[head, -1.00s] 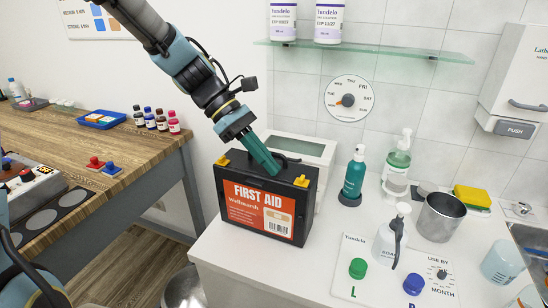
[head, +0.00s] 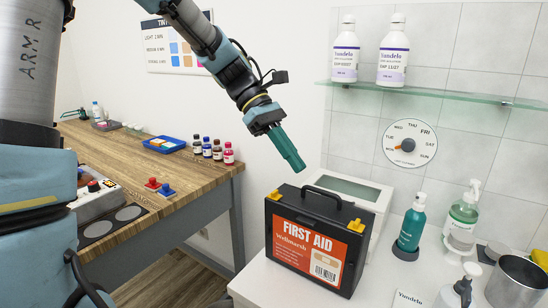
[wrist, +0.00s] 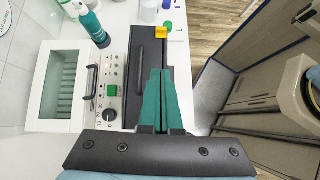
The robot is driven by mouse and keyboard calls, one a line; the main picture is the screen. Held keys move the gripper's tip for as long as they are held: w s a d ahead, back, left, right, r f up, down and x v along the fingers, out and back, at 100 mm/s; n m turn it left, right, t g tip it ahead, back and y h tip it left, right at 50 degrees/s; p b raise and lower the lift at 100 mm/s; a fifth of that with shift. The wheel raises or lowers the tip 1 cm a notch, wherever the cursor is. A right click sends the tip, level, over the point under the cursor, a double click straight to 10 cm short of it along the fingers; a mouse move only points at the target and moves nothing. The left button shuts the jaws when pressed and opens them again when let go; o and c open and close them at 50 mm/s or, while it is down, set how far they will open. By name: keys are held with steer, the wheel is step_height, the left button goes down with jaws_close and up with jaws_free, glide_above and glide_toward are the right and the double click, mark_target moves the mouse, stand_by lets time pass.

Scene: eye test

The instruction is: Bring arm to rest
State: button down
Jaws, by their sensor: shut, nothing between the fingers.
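My gripper (head: 296,165) has green fingers, pressed together and empty. In the head view it hangs above the black first aid case (head: 282,252), with its tips apart from the case. The case stands upright on the white counter, with a red front label, yellow latches and its black carry handle (head: 322,191) raised. In the wrist view the shut fingers (wrist: 162,78) point past the case's dark top (wrist: 150,58), with the handle to their left.
A white box with a window (head: 388,188) stands behind the case. A teal pump bottle (head: 412,222) and other bottles stand to the right, under a glass shelf (head: 450,96). A wooden bench (head: 120,160) with small bottles (head: 217,150) lies to the left. The wall area behind the gripper is clear.

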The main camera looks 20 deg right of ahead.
steer(key=w+a+f+m+t+y, duration=0.1)
steer(key=w+a+f+m+t, duration=0.1)
steer(key=a, duration=0.8)
steer(key=w+a+f+m+t+y, duration=0.1)
steer(key=a+f+t, duration=0.3)
steer(key=a, duration=0.7)
steer(key=w+a+f+m+t+y, duration=0.2)
steer(key=a+f, duration=0.4)
steer(key=a, duration=0.5)
steer(key=shift+w+a+m+t, duration=0.2)
steer(key=shift+w+m+t, duration=0.35)
steer(key=shift+m+t, duration=0.3)
steer(key=c, duration=1.5)
jaws_free()
